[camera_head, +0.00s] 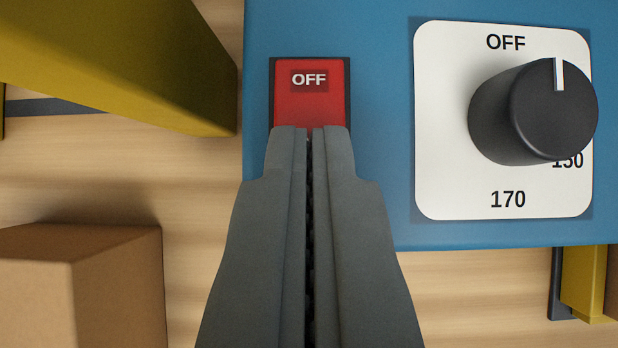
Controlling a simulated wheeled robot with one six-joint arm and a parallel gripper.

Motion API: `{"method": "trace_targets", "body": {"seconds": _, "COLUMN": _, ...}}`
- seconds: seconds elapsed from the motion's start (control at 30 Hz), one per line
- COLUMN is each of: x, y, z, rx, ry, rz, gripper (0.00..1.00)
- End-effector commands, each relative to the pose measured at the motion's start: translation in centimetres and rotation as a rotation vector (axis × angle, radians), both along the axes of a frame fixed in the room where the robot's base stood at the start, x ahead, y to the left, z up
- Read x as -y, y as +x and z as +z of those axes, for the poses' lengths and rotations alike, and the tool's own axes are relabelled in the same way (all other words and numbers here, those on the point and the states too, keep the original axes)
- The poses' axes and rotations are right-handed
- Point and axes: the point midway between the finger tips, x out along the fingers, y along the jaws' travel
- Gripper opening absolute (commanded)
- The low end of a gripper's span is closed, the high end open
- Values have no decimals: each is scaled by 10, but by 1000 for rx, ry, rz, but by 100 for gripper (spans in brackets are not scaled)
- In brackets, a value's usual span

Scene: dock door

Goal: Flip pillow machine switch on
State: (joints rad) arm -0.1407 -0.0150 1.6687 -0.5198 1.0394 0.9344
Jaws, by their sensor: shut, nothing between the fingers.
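A red rocker switch (309,104) labelled OFF sits in a dark frame on the blue face of the pillow machine (380,40). My gripper (309,132) is shut and empty. Its fingertips overlap the lower edge of the switch in the picture and hide the part below it. I cannot tell whether they touch it.
A black knob (545,112) on a white dial plate (440,120) stands out to the right, its white mark toward OFF. A cardboard box (80,290) is at lower left. A yellow beam (120,60) is at upper left, another yellow part (583,285) at lower right.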

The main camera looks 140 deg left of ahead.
Motion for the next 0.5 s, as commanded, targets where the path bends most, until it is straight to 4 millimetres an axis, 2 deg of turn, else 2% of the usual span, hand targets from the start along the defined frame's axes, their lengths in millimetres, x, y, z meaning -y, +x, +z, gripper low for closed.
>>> {"method": "trace_targets", "body": {"seconds": 0.17, "x": -1, "y": -2, "z": -8, "rx": -2, "ry": -1, "rz": 0, "gripper": 0}}
{"method": "trace_targets", "body": {"seconds": 0.5, "x": -1, "y": -2, "z": -5, "rx": 0, "ry": 0, "rz": 0, "gripper": 0}}
